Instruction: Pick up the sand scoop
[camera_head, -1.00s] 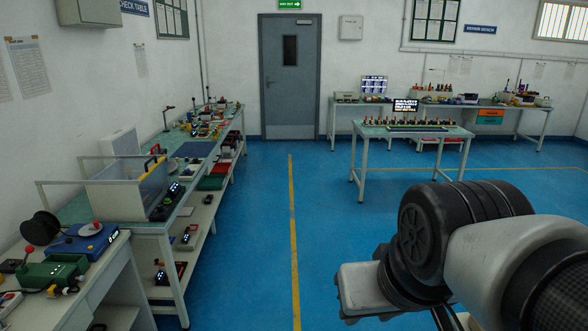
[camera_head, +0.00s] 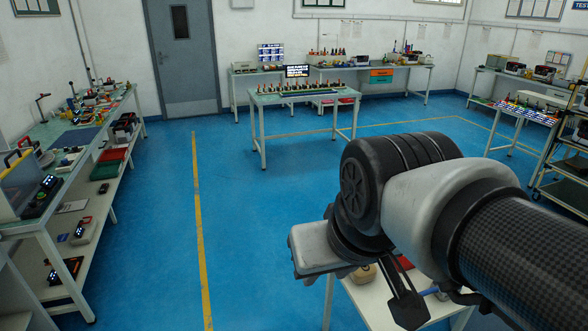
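I cannot make out the sand scoop in this view. My arm fills the lower right. A black stem with a flat black end (camera_head: 408,308) hangs below it and moves with it, so it looks like part of my gripper. I cannot see two fingertips or whether anything is between them. The black end shows in front of a pale table (camera_head: 362,302), which my arm largely covers. A small tan thing (camera_head: 364,274) and a partly hidden red thing lie on that table.
A long bench (camera_head: 40,215) with many devices runs along the left. A table with a row of upright parts (camera_head: 300,97) stands mid-room. Benches line the back wall, and a dark shelf cart (camera_head: 565,190) stands at right. The blue floor (camera_head: 260,220) between is clear.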

